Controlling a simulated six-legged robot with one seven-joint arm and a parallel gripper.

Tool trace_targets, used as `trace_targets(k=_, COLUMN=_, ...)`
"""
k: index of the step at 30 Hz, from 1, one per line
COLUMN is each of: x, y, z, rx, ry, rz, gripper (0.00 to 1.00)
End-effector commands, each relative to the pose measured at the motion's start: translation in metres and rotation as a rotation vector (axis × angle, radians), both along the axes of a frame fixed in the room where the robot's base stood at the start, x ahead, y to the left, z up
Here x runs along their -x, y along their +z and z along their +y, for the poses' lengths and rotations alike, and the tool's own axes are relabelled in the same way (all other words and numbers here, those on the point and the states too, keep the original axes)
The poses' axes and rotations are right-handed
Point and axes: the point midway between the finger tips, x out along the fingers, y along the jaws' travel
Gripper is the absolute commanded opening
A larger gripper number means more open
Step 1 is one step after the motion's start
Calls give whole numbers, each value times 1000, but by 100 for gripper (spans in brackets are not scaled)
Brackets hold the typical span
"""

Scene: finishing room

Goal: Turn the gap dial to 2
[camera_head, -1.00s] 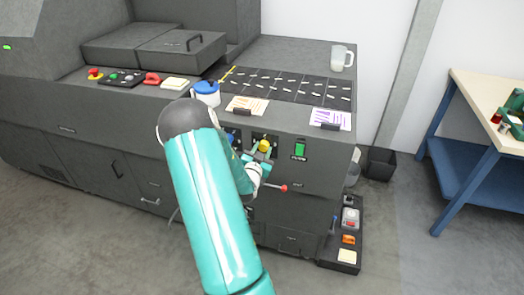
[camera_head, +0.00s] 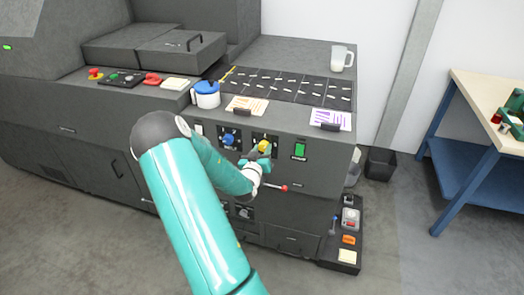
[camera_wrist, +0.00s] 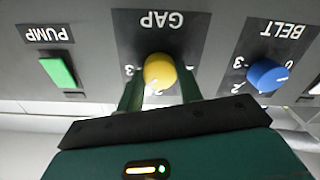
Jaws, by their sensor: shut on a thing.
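The yellow gap dial (camera_wrist: 160,71) sits on a dark plate marked GAP, upside down in the wrist view. It also shows on the machine's front in the head view (camera_head: 264,146). My gripper (camera_wrist: 160,88) has one finger on each side of the dial and is shut on it. In the head view my gripper (camera_head: 262,156) reaches the panel at the dial. A 3 shows left of the dial in the wrist view, and a numeral, partly crowded by the dial, shows below it. I cannot clearly tell where the dial points.
The blue belt dial (camera_wrist: 267,75) is beside the gap dial, and the green pump switch (camera_wrist: 58,72) is on its other side. A red-tipped lever (camera_head: 283,188) sticks out below the panel. A blue-lidded jug (camera_head: 206,95) stands on the ledge above.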

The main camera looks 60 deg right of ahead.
Motion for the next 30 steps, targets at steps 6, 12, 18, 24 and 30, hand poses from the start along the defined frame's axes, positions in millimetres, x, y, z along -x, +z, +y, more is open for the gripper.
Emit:
trace_targets(k=6, x=-1, y=-1, z=1, rx=30, ry=1, rz=207, gripper=13)
trace_targets(k=12, x=-1, y=-2, z=1, rx=60, ry=2, rz=396, gripper=13)
trace_targets(k=18, x=-1, y=-2, z=1, rx=88, ry=1, rz=567, gripper=13)
trace_targets(k=24, x=-1, y=-2, z=1, rx=108, ry=0, rz=701, gripper=13)
trace_targets(k=30, x=-1, y=-2, z=1, rx=121, ry=0, rz=782, gripper=13)
